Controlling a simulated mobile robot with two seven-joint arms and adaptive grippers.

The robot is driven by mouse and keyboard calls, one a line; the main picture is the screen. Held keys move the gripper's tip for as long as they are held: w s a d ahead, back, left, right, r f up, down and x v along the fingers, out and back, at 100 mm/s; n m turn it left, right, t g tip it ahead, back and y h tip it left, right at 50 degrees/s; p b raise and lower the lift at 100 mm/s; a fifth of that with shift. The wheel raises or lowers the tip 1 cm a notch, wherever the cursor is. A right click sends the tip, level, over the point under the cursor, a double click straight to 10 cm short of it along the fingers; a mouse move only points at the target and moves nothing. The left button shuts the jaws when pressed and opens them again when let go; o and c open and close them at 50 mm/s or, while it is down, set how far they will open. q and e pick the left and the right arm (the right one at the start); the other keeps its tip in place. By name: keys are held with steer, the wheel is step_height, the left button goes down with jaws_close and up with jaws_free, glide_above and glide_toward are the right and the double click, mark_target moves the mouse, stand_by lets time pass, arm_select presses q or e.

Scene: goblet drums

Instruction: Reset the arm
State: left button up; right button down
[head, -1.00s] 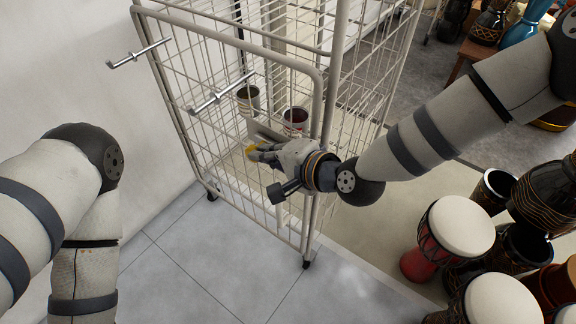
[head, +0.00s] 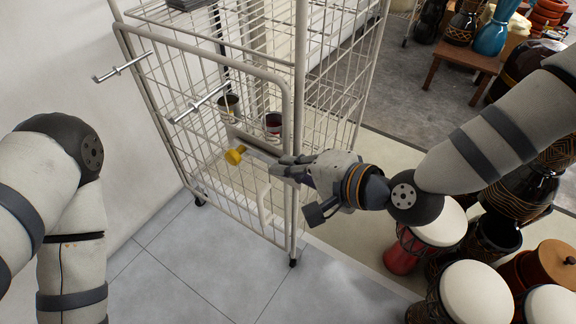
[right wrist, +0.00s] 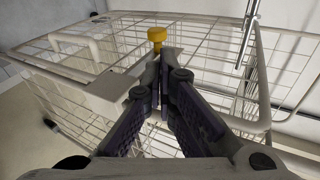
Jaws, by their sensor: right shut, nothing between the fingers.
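My right gripper (head: 277,163) is shut and empty, in front of the wire cage cart (head: 291,120) near its front corner post. In the right wrist view its fingertips (right wrist: 163,60) meet, just below a yellow knob (right wrist: 157,35) in the picture. In the head view the yellow knob (head: 235,155) is left of the fingertips, at the end of a pale bar on the cart's front, and a gap shows between. My left arm (head: 65,200) is at the left, bent down; its gripper is out of view.
Two cups, one dark (head: 228,106) and one red (head: 273,122), stand inside the cart. Several goblet drums (head: 440,222) crowd the lower right, under my right arm. A wooden stool (head: 462,65) stands behind. The tiled floor (head: 190,260) in front is clear.

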stand_by(0.3)
steer(key=s+d+f+n+g+h+p, duration=0.1)
steer(key=s+d+f+n+g+h, duration=0.15)
steer(key=s+d+f, duration=0.5)
steer(key=s+d+f+n+g+h+p, duration=0.1)
steer(key=s+d+f+n+g+h, duration=0.2)
steer(key=s+f, duration=0.8)
arm_select(q)
steer(key=shift+t, duration=0.6)
steer(key=w+r, duration=0.3)
steer(key=shift+p, duration=0.3)
arm_select(e)
steer(key=s+d+n+g+h, duration=0.1)
steer(key=s+d+g+h, duration=0.1)
steer(key=s+d, duration=0.3)
steer(key=s+d+r+n+g+h, duration=0.1)
steer(key=s+d+g, duration=0.2)
steer(key=s, duration=1)
steer(key=shift+d+r+n+h, duration=0.3)
steer(key=shift+d+n+h, duration=0.05)
steer(key=shift+d, duration=0.7)
steer(key=shift+w+g, duration=0.1)
steer(key=shift+g, duration=0.15)
